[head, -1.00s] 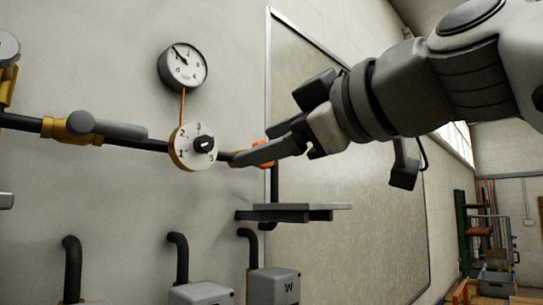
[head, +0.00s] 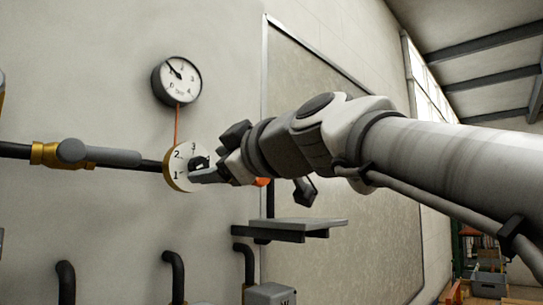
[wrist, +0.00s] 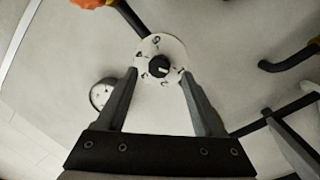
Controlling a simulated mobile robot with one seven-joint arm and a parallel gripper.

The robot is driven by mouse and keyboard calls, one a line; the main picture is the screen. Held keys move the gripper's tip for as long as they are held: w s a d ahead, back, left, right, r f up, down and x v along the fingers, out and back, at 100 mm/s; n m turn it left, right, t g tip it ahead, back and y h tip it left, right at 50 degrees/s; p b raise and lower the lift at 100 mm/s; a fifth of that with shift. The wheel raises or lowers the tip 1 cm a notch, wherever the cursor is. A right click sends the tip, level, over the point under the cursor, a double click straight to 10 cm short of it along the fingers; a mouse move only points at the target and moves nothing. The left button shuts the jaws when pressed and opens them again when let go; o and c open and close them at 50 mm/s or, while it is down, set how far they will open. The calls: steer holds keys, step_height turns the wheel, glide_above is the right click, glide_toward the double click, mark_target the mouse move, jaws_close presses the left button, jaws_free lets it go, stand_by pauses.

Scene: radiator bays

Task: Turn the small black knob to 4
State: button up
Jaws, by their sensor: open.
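The small black knob (wrist: 159,66) sits at the centre of a white numbered dial (wrist: 158,43) on the wall pipe. A pale mark on the knob points to the right in the wrist view; which number it meets is too small to tell. In the head view the dial (head: 178,166) shows 1, 2 and 3, and my gripper hides its right part and most of the knob. My gripper (wrist: 158,74) is open, one finger on each side of the knob with gaps between. It also shows at the dial in the head view (head: 203,172).
A round gauge (head: 177,80) hangs above the dial. A grey-handled valve (head: 100,154) lies on the pipe to the left. A grey shelf (head: 290,229) juts out below right. An orange part (wrist: 90,3) is near the dial.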

mark_target(202, 166)
steer(key=shift+p+x, duration=0.6)
steer(key=shift+x, duration=1.4)
jaws_close()
